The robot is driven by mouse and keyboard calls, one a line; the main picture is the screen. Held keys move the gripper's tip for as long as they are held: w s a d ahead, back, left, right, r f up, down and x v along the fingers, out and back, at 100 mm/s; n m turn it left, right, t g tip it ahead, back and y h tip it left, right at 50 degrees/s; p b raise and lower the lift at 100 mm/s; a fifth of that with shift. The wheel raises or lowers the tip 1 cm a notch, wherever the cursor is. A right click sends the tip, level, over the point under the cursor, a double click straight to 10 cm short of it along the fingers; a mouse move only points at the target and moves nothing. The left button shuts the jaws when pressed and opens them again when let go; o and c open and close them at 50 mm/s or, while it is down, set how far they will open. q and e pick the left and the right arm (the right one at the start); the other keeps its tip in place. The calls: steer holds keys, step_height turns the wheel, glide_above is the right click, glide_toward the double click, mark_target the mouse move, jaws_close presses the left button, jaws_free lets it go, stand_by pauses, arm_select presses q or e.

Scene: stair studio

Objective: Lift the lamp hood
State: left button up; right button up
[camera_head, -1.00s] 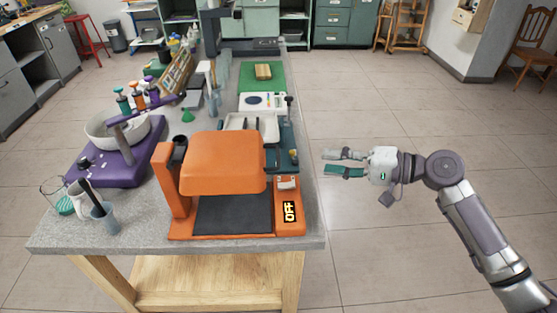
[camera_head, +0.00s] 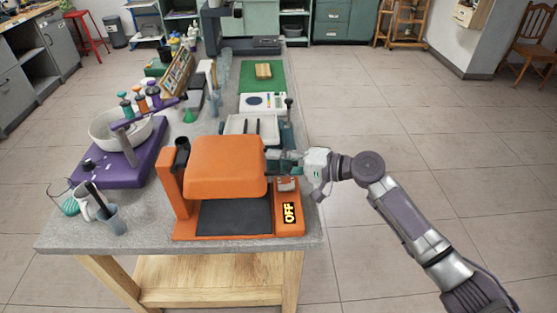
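The lamp hood (camera_head: 226,167) is a rounded orange cover, part of an orange machine. It sits level above a dark flat pad (camera_head: 234,217), with a gap below it. The orange base (camera_head: 289,224) shows "OFF" on a small panel at its right front. My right gripper (camera_head: 272,160) is at the hood's right edge, its fingers pointing left. The fingertips meet or overlap the hood's edge in the picture; I cannot tell whether they touch it. The spacing of the fingers is too small to judge. My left gripper is not in view.
A purple device with a white bowl (camera_head: 105,128) stands left of the machine. A grey cup (camera_head: 112,219) with a tool is at the front left. A white tray (camera_head: 236,139) lies behind the hood. The floor right of the table (camera_head: 50,238) is clear.

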jaws_close()
stand_by(0.3)
